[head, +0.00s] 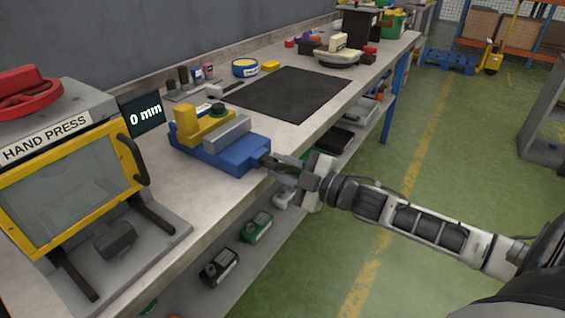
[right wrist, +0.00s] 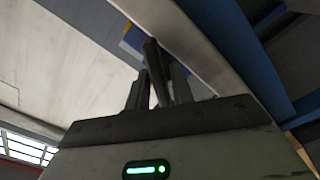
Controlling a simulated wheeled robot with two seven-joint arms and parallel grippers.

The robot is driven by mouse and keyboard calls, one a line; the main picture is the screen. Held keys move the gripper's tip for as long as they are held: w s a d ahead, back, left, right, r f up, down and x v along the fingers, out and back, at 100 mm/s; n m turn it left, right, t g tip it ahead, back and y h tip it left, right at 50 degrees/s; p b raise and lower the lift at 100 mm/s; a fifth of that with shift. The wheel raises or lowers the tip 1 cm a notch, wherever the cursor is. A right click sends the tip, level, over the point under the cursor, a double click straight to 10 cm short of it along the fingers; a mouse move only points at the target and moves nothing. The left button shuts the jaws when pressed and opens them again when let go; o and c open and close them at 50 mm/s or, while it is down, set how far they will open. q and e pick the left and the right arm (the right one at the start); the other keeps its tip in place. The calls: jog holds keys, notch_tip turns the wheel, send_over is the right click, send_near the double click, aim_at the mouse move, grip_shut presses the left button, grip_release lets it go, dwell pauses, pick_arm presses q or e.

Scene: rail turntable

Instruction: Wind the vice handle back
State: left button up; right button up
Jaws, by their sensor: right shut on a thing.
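The blue vice (head: 222,151) with a yellow block (head: 196,124) and a grey jaw (head: 228,131) stands on the workbench near its front edge. A black display behind it reads "0 mm" (head: 146,115). My right gripper (head: 275,164) is at the vice's right end, shut on the vice handle (right wrist: 152,58), a dark bar that shows between the fingers in the right wrist view. Most of the handle is hidden by the fingers in the head view. My left gripper is not in view.
The hand press (head: 75,180) stands on the bench (head: 160,179) to the left. A black mat (head: 290,93) lies behind the vice, with small tools and a blue-yellow tin (head: 245,67) beyond. A shelf under the bench holds boxes (head: 257,227).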

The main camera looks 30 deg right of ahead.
jog(key=shift+w+d+r+n, duration=0.1)
jog(key=shift+d+r+n, duration=0.1)
jog(key=shift+n, duration=0.8)
jog(key=n, duration=0.2)
jog(key=shift+n+p, duration=0.3)
jog(key=shift+n, duration=0.7)
jog(key=shift+d+f, duration=0.1)
jog(key=o, duration=0.7)
jog(key=shift+o, duration=0.2)
jog(key=shift+f, duration=0.1)
jog(key=shift+f, duration=0.15)
